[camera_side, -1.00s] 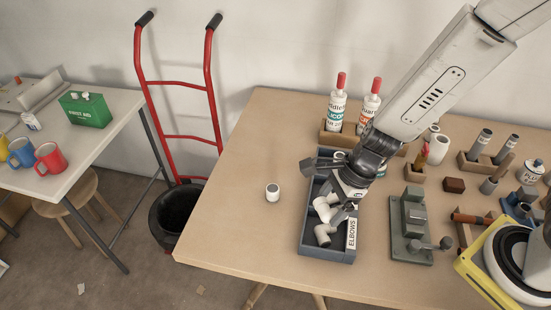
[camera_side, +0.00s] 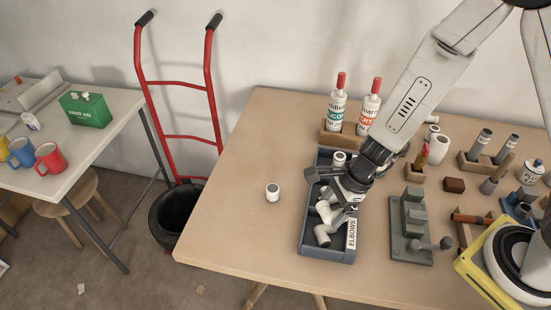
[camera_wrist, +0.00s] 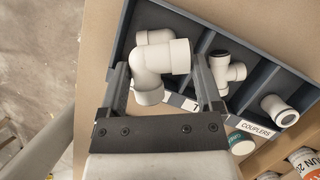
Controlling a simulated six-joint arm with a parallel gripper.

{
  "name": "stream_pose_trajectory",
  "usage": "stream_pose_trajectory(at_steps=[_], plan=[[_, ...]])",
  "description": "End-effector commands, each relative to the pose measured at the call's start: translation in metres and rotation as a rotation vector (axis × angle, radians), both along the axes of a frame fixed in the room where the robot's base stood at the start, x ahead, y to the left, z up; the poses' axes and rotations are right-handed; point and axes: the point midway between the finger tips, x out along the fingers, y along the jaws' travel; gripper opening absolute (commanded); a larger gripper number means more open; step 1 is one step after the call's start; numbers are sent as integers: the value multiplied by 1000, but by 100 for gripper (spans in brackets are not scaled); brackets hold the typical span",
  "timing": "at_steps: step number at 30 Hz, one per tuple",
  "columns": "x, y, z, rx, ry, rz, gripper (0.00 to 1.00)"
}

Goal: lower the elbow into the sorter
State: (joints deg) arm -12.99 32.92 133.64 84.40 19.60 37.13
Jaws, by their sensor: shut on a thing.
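The sorter (camera_side: 343,257) is a dark blue-grey divided tray on the table, with an ELBOWS label on its near right side. My gripper (camera_wrist: 161,75) is shut on a white pipe elbow (camera_wrist: 152,62), which sits between its two fingers. In the side view my gripper (camera_side: 338,200) is low over the sorter, and its fingers partly hide the held elbow. Another white elbow (camera_wrist: 156,37) lies in the compartment beyond the held one. It also shows in the near end of the sorter (camera_side: 322,235). I cannot tell whether the held elbow touches it.
A white tee (camera_wrist: 228,72) and a coupler (camera_wrist: 279,109) lie in neighbouring compartments. A white cap-like piece (camera_side: 272,192) stands on bare table left of the sorter. A green-grey fixture (camera_side: 410,225) stands close on the right. Two sealant bottles (camera_side: 338,105) stand behind.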

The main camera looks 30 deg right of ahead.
Motion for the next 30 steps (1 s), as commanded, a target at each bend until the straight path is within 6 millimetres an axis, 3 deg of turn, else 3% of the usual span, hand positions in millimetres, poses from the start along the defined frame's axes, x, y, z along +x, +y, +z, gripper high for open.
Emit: stream_pose_trajectory(at_steps=[17,30], plan=[[0,0,-1,0,1,-1,27],[-1,0,-15,0,3,-1,27]])
